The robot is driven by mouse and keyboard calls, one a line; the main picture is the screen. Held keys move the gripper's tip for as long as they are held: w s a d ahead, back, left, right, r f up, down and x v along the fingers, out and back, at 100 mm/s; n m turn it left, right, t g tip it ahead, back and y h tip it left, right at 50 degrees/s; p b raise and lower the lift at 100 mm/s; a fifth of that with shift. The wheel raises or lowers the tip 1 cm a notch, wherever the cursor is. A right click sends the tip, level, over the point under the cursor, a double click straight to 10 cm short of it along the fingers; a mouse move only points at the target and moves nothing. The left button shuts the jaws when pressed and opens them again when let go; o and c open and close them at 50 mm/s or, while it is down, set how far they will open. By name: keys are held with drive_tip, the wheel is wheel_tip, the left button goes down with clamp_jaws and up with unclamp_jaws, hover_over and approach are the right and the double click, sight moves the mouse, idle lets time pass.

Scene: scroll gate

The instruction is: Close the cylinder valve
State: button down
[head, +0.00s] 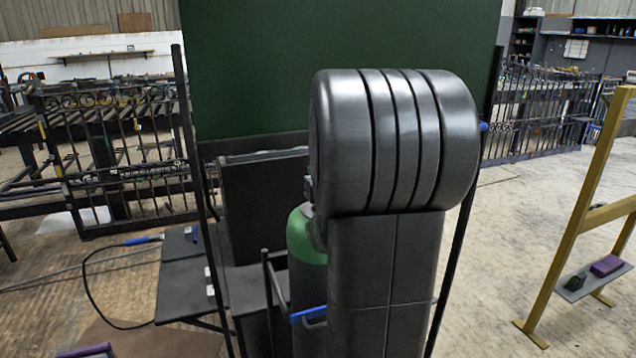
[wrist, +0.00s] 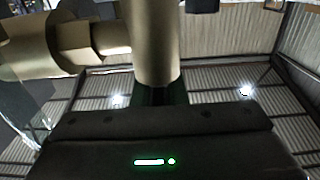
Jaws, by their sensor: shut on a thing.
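The gas cylinder (head: 304,235) stands upright at the centre of the head view, with a green shoulder and a grey body. My own arm hides its top and right side there, including its valve. In the wrist view a tan, brass-like valve (wrist: 155,45) runs down to my gripper (wrist: 158,95), and a wider round side part (wrist: 30,45) joins it at the left. My gripper is shut on the valve. Its dark body with a green light fills the bottom of the wrist view, and the exact finger contact is hidden.
A blue-barred dark cart frame (head: 310,314) surrounds the cylinder. A dark green panel (head: 250,70) stands behind. A small dark table (head: 185,275) with a torch and hose is at left. A yellow frame (head: 580,220) stands at right, with clear floor between.

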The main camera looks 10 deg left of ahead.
idle(0.3)
drive_tip(key=c, duration=1.5)
unclamp_jaws()
drive_tip(key=shift+o, duration=0.2)
drive_tip(key=shift+d, duration=0.1)
drive_tip(key=v, duration=1.3)
drive_tip(key=shift+s, duration=0.4)
